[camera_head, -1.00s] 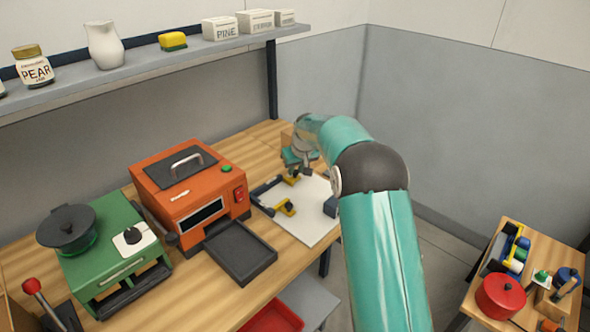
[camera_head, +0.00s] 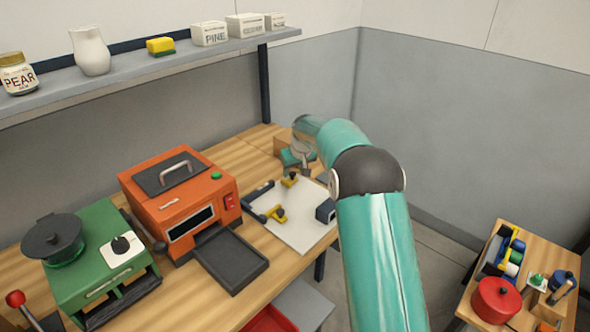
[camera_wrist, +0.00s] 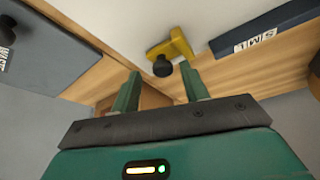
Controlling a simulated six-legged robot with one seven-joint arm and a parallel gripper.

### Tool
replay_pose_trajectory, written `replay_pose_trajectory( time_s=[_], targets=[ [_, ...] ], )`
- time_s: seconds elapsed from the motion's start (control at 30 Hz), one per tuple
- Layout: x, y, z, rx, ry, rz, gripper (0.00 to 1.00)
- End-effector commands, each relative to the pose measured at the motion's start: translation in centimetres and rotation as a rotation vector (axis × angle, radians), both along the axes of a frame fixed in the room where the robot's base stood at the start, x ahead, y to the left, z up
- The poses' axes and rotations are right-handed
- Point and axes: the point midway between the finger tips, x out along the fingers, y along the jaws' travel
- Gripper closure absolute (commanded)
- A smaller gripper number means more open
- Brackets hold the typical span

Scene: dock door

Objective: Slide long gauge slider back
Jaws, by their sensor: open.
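A white board (camera_head: 299,222) on the bench carries dark gauge bars and two yellow sliders. One yellow slider (camera_head: 277,213) sits near the board's front left and another (camera_head: 290,181) at its far edge. I cannot tell which is the long gauge's. In the wrist view a yellow slider with a black knob (camera_wrist: 162,67) is just beyond my gripper (camera_wrist: 160,88), beside a dark bar (camera_wrist: 262,30) marked S, M, L. My gripper is open and empty, its fingers apart from the knob. In the head view my gripper (camera_head: 297,158) is above the board's far end, partly hidden by my arm.
A dark block (camera_head: 325,210) stands on the board's right side. An orange oven (camera_head: 180,200) with a dark tray (camera_head: 231,259) is left of the board. A wooden box is partly hidden behind my gripper. A shelf (camera_head: 150,64) runs above the bench.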

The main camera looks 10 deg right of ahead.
Motion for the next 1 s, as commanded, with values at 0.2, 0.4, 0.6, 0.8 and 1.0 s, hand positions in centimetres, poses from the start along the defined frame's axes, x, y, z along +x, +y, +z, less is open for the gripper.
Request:
replay_pose_trajectory(
  time_s=[0.2, 0.4, 0.6, 0.8, 1.0],
  targets=[
    [-0.5, -0.1, 1.5, 0.000, -0.002, 0.000, 0.55],
    [-2.1, -0.5, 5.2, 0.000, -0.003, 0.000, 0.55],
    [-3.7, -0.8, 9.3, 0.000, -0.004, 0.000, 0.55],
    [-4.9, -1.0, 12.0, 0.000, -0.002, 0.000, 0.55],
    [-5.3, -1.1, 12.8, -0.001, -0.001, 0.000, 0.55]
  ],
)
